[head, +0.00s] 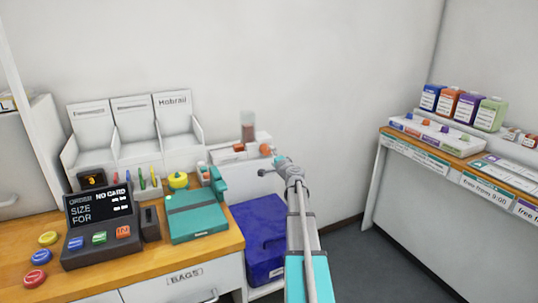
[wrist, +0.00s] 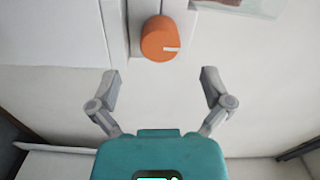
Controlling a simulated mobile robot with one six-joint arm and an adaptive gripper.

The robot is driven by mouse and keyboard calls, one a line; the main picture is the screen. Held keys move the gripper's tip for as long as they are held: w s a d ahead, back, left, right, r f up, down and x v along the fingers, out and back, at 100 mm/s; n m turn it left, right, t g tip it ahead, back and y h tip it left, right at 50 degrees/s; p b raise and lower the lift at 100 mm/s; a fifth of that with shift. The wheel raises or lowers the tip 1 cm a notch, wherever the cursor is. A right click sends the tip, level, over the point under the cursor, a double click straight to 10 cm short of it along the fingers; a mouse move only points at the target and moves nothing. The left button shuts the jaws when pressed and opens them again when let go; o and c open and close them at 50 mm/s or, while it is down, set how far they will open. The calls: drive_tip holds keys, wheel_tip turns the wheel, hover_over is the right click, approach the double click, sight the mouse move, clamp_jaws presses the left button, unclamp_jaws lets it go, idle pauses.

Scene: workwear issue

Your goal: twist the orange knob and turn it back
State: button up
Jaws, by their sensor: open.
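The orange knob (wrist: 160,39) is round with a white pointer line on its face, pointing to the right in the wrist view. It sits on a white unit at the top middle of that view. In the head view the orange knob (head: 265,149) shows on the right end of the white unit at the back wall. My gripper (wrist: 159,75) is open and empty. Its two grey fingers are spread wide, with the knob beyond the fingertips, roughly centred between them and apart from both. In the head view my arm partly covers the space around my gripper.
A dark clear-looking container (head: 248,126) stands on the white unit. A teal box (head: 197,215) and an order terminal (head: 101,226) sit on the wooden counter at left. A blue bin (head: 262,240) is below. A shelf with coloured bottles (head: 467,108) is at right.

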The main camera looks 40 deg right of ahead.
drive_tip(key=shift+v, duration=1.05)
